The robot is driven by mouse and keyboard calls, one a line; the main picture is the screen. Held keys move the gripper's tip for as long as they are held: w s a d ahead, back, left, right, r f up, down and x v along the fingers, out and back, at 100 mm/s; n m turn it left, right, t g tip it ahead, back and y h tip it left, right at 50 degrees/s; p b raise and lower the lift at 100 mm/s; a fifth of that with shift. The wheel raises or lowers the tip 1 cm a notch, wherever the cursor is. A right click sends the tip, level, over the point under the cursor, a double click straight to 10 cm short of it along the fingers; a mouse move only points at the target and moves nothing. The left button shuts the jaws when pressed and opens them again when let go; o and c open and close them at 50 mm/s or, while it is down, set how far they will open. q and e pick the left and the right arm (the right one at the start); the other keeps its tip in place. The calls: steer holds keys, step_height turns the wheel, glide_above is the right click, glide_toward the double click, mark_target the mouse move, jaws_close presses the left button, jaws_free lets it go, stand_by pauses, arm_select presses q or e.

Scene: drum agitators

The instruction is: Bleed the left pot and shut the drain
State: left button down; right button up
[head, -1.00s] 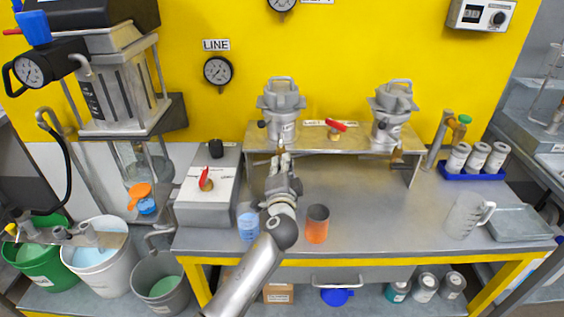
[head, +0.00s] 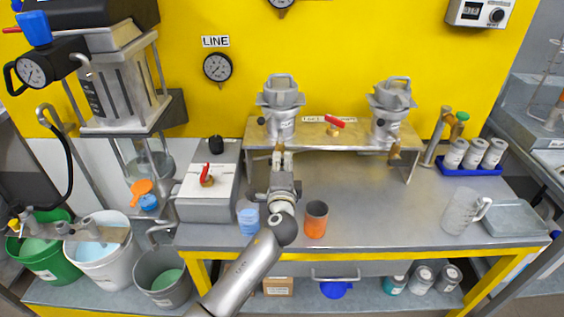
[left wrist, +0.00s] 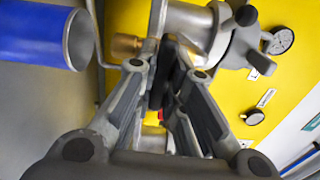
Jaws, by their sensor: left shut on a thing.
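The left pot (head: 281,122) is a grey metal vessel with a clamped lid, standing on the metal shelf (head: 345,136) at the back of the bench. My left gripper (head: 282,153) is at the drain under this pot, at the shelf's front edge. In the left wrist view its fingers (left wrist: 167,78) are closed together on a dark, narrow piece, apparently the drain handle. A brass fitting (left wrist: 126,45) shows beside them, with grey pot metal (left wrist: 195,30) behind. The fingers hide most of the drain, so its setting cannot be read. My right gripper is out of view.
A blue cup (head: 248,215) and an orange cup (head: 316,220) stand on the bench near my left arm. The right pot (head: 386,120) and a red-handled valve (head: 334,122) are to the right. A clear jug (head: 461,211) stands far right. The bench between is clear.

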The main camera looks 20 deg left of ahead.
arm_select(q)
steer(key=c, duration=1.5)
jaws_free()
steer(key=v, duration=1.2)
